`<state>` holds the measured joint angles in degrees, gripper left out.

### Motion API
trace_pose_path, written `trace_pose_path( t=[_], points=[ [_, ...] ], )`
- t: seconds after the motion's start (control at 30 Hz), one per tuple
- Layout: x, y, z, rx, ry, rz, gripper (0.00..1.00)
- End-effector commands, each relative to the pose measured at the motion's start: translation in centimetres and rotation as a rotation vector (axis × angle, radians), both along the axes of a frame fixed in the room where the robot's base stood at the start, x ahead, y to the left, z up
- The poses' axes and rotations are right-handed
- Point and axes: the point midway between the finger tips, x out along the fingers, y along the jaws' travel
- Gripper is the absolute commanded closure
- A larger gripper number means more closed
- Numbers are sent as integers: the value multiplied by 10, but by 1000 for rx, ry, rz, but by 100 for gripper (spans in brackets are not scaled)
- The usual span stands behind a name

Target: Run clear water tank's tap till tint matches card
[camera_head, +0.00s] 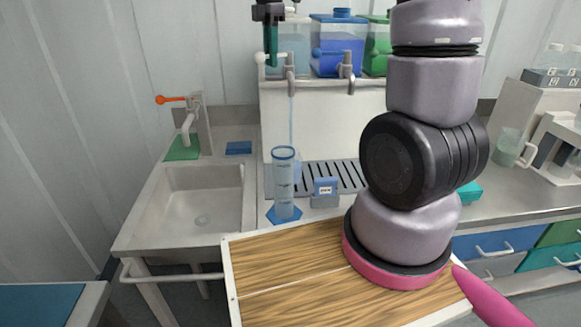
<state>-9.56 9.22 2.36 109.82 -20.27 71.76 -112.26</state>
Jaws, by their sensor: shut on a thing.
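The clear water tank (294,47) stands at the left of the tank row on a white stand. Its grey tap (291,80) is running: a thin stream (291,118) falls into a clear measuring cylinder (283,185) on a blue hexagonal foot. The liquid in the cylinder looks pale blue; its exact level is hard to read. A small card holder (325,191) with a blue card and white label stands right of the cylinder. My gripper (269,58), dark with green fingers, points down beside the tap and is shut on its handle, which is mostly hidden.
A blue tank (337,62) with its own tap (346,74) and a green tank (376,60) stand to the right. A slotted drain grate (335,174) lies behind the card. A sink (202,199) is at left. My arm covers the right middle.

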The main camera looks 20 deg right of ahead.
Motion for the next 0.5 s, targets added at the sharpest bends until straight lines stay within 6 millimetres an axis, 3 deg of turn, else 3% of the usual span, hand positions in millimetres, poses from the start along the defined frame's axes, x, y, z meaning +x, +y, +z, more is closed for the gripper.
trace_pose_path(
  t=[0.23,0.5],
  points=[
    [9,2,0,0,-2,-165,100],
    [26,1,0,0,-2,-481,100]
  ],
)
